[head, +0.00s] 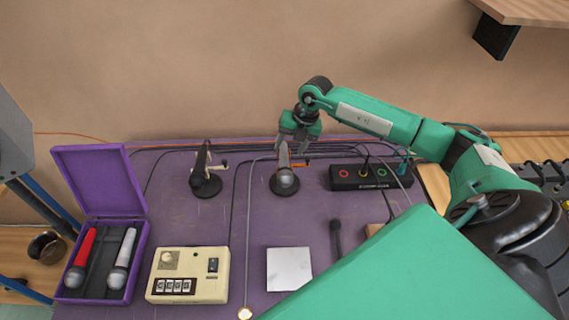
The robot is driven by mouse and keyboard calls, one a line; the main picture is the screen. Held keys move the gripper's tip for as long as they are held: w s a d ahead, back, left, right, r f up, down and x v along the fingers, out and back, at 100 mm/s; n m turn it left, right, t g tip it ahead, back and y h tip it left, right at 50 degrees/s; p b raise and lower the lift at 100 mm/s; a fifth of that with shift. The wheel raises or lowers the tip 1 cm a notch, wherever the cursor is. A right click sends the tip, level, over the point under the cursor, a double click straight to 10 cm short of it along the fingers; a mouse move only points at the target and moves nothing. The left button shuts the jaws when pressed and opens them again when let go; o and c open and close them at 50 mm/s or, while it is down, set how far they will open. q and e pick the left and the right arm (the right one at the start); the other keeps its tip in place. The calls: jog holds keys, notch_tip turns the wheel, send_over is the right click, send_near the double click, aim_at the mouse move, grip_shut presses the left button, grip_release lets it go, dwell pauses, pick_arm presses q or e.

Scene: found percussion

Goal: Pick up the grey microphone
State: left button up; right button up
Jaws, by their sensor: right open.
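A grey microphone (284,177) rests on a round black base on the purple table (250,215), its rounded head toward me and its narrow handle pointing away. My right gripper (297,145) is open, pointing down at the handle end of this microphone. Its fingers partly cover the handle, and I cannot tell whether they touch it. A pale microphone with a grey head (123,260) lies in the open purple case (143,262), beside a red microphone (82,258). My left gripper is not in view.
An empty-looking black stand (205,180) is left of the grey microphone. A black box with coloured rings (370,177) is on the right. A cream device (188,275), a white square (289,268) and a black slim object (336,238) lie nearer. Cables run along the back.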

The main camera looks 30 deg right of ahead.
aim_at(286, 157)
jog(key=shift+a+f, duration=0.1)
jog(key=shift+f, duration=0.05)
jog(key=shift+f+p, duration=0.3)
jog(key=shift+p, duration=0.15)
jog(key=p+x, duration=0.1)
jog(key=x, duration=0.2)
jog(key=shift+f+p, duration=0.25)
jog(key=shift+p, duration=0.1)
jog(key=shift+a+f, duration=0.1)
jog(key=shift+f, duration=0.4)
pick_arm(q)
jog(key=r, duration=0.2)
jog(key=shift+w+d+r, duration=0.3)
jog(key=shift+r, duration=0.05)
pick_arm(e)
grip_shut()
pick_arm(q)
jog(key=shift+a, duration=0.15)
pick_arm(e)
jog(key=shift+w+r, duration=0.1)
jog(key=shift+r, duration=0.05)
